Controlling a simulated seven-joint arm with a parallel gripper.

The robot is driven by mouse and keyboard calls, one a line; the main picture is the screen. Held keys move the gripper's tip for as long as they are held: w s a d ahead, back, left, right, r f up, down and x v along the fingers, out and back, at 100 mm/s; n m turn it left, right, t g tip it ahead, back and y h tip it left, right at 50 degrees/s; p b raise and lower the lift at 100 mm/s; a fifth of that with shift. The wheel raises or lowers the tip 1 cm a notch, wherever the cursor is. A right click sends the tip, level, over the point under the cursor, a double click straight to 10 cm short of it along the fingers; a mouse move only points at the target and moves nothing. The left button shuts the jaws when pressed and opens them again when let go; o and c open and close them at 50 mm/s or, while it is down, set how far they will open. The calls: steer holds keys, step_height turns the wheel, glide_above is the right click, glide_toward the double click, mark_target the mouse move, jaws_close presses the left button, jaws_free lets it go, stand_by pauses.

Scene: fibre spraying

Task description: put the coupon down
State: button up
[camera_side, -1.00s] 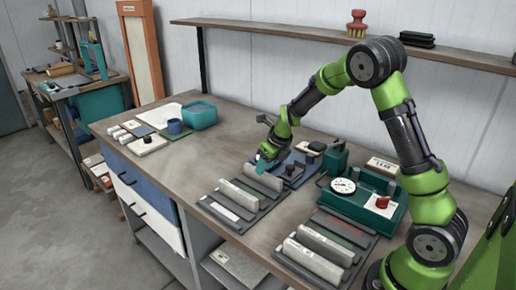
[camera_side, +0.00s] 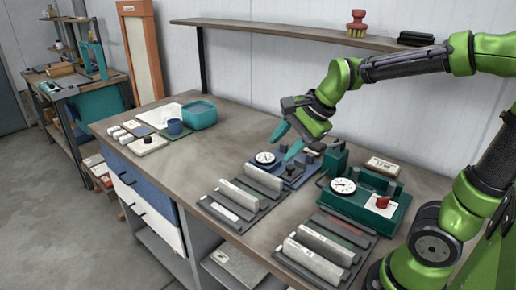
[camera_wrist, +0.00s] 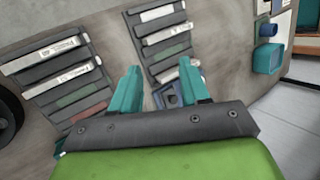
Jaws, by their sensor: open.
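Grey bar-shaped coupons lie in two dark racks on the bench. In the side view, a coupon (camera_side: 263,180) lies along the back of the left rack (camera_side: 213,210), with another coupon (camera_side: 238,194) in front of it. More coupons (camera_side: 312,260) lie in the right rack (camera_side: 360,243). My gripper (camera_side: 285,141) is raised above the bench behind the left rack, with its teal fingers apart and nothing visible between them. In the wrist view, the open gripper (camera_wrist: 158,72) shows the end of a light coupon (camera_wrist: 190,64) beyond its fingers.
A blue fixture with a dial gauge (camera_side: 265,158) sits below my gripper. A green fixture with a dial (camera_side: 343,186) and red knob stands to the right.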

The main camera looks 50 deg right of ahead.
steer(key=s+a+r+n+t, duration=0.1)
steer(key=s+a+n, duration=0.4)
steer(key=s+n, duration=0.5)
steer(key=n, duration=0.4)
steer(key=shift+s+n, duration=0.2)
steer(key=shift+n, duration=0.2)
steer(key=shift+r, duration=0.15)
